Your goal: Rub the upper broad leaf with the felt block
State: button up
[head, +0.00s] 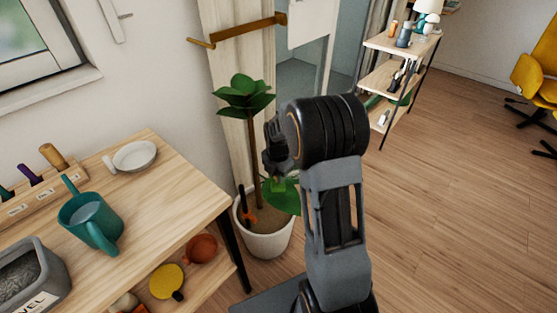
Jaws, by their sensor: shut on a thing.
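A potted plant with a thin brown stem (253,160) stands in a white pot (266,240). A cluster of dark green leaves (245,95) tops the stem. A broad leaf (288,200) sticks out lower down, just above the pot's right side. My gripper (278,180) points down over this broad leaf, right of the stem. It is shut on a small light green piece, the felt block (277,186), which shows below the fingers. The block appears at or just above the leaf; I cannot tell whether they touch. My wrist and arm hide part of the area on the right.

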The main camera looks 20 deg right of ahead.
jog(key=shift+r+p, duration=1.55)
jog(key=shift+r, duration=0.75)
